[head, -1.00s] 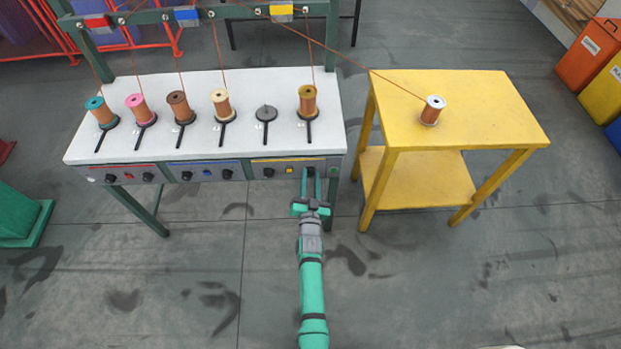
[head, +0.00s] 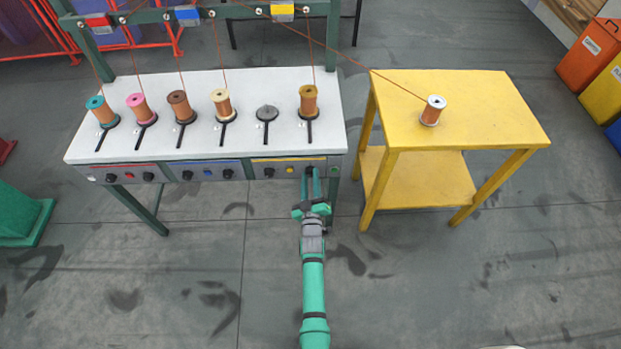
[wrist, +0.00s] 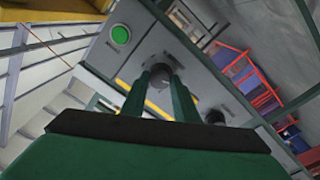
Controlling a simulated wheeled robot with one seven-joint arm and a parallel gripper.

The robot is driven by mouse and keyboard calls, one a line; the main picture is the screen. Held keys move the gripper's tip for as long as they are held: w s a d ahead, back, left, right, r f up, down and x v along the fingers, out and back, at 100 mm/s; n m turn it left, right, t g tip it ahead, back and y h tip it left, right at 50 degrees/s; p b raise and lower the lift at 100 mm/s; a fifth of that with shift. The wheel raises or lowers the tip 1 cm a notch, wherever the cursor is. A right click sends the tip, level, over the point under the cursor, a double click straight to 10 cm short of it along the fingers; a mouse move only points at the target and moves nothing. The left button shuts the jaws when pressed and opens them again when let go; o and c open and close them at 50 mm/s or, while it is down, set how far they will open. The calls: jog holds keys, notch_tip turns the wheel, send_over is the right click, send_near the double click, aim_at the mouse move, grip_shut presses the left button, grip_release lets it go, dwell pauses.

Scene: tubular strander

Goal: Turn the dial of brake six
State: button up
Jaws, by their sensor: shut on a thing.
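The front panel of the white bench (head: 240,169) carries black dials. The rightmost dial (head: 310,170), which I take for brake six, is partly hidden by my gripper (head: 313,176). My gripper reaches up from below and is shut on this dial. In the wrist view the round dark dial (wrist: 159,84) sits between the two green fingertips of my gripper (wrist: 160,78). The panel is tilted in that view. The dial's pointer and markings cannot be made out.
Another black dial (wrist: 215,117) and a green button (wrist: 120,34) are close by on the panel. Several spools stand on the bench top. A yellow table (head: 485,95) with a wire spool (head: 432,112) stands right of the bench. The floor in front is clear.

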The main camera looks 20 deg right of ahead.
jog(key=shift+n, duration=0.9)
jog(key=shift+f, duration=0.1)
jog(key=o, duration=1.1)
jog(key=shift+c, duration=0.2)
jog(key=shift+s, duration=0.15)
jog(key=v, duration=1)
jog(key=shift+s, duration=0.3)
